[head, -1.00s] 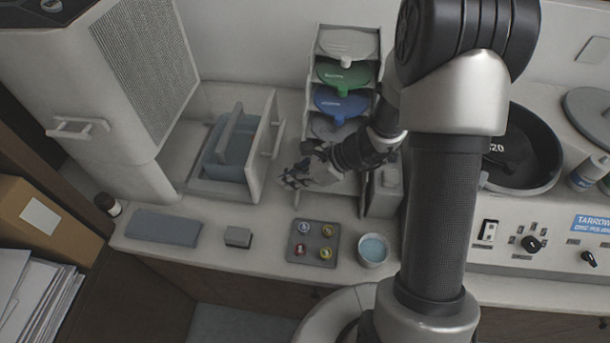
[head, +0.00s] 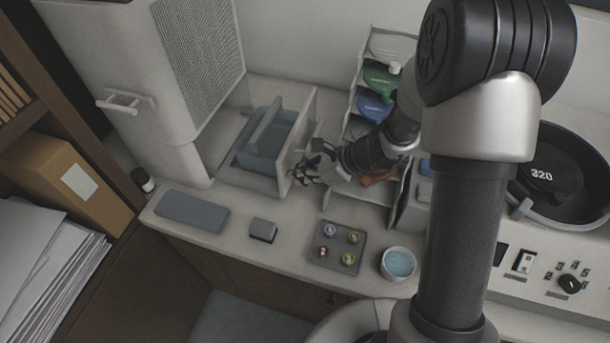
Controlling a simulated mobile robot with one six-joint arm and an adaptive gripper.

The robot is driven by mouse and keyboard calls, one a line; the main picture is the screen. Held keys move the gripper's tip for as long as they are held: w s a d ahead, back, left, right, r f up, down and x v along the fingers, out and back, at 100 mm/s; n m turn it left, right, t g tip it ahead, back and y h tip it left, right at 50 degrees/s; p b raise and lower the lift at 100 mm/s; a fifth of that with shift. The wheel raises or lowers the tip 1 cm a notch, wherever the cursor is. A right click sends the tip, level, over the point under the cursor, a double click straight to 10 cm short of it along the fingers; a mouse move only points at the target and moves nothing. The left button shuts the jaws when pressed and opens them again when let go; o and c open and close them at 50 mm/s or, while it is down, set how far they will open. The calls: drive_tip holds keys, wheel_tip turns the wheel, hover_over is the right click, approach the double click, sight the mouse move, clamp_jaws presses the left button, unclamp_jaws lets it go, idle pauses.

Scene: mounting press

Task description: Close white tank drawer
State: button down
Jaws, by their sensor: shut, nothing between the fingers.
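The white tank drawer (head: 302,138) stands pulled out to the right from the white machine (head: 185,85), with a blue-grey tank (head: 262,150) inside it. The drawer's upright front panel faces right. My gripper (head: 302,172) is shut and empty, at the right side of that front panel, near its lower part. I cannot tell whether the fingertips touch the panel or the handle.
A rack (head: 352,131) with coloured discs stands behind my arm. In front lie a blue-grey pad (head: 192,211), a small grey block (head: 263,230), a tray (head: 318,258) with several small round pieces, and a cup (head: 398,263). A black bowl (head: 590,208) stands at right.

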drive_tip(key=w+a, duration=0.2)
drive_tip(key=a, duration=0.4)
drive_tip(key=w+a, duration=0.3)
drive_tip(key=a, duration=0.4)
drive_tip(key=w+a, duration=0.3)
drive_tip(key=a, duration=0.4)
drive_tip(key=shift+w+a, duration=0.2)
drive_tip(key=shift+a, duration=0.05)
drive_tip(key=shift+a, duration=0.1)
